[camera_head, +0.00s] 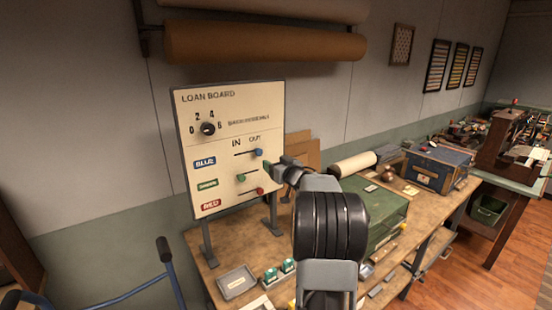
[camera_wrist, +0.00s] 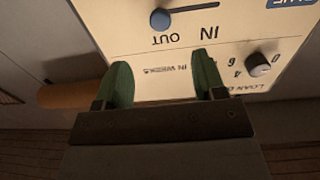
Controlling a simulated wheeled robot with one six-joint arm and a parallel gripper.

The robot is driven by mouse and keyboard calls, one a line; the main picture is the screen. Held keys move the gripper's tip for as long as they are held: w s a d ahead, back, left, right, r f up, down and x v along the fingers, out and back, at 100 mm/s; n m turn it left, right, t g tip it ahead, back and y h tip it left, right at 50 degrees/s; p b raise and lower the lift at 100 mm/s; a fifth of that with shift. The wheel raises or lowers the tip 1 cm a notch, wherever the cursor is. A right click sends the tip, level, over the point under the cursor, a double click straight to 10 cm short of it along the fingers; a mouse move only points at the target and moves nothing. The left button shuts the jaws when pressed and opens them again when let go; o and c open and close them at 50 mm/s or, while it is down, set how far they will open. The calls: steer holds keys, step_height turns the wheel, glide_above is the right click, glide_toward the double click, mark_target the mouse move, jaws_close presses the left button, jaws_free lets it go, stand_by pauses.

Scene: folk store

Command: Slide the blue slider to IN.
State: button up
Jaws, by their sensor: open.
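The white loan board (camera_head: 222,108) stands upright on the workbench, with IN on the left and OUT on the right. The blue slider (camera_head: 259,152) is at the right end of its slot, below OUT. In the wrist view, which is upside down, the blue slider (camera_wrist: 160,19) sits by the word OUT at the left end of its dark slot. My gripper (camera_head: 268,166) is at the board's lower right, partly hidden by my wrist. In the wrist view its two green fingers (camera_wrist: 162,62) are apart with nothing between them; the slider lies beyond their tips.
Below the blue row are a green slider (camera_head: 241,178) at the left and a red slider (camera_head: 260,191) at the right. A dial (camera_head: 208,128) sits higher up. A green case (camera_head: 380,212) and small trays (camera_head: 237,282) lie on the workbench (camera_head: 205,262).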

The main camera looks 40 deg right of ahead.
mark_target(260, 153)
steer(key=shift+y, duration=0.3)
steer(key=shift+w+d+p, duration=0.15)
steer(key=shift+w+p, duration=0.25)
steer(key=shift+w, duration=1.35)
steer(key=shift+w+d+p, duration=0.15)
steer(key=shift+w+p, duration=0.2)
steer(key=shift+w, duration=1.45)
steer(key=shift+w+d+p, duration=0.15)
steer(key=shift+w+p, duration=0.25)
steer(key=shift+w, duration=1.35)
steer(key=shift+w, duration=0.15)
steer(key=c, duration=0.7)
steer(key=shift+c, duration=0.2)
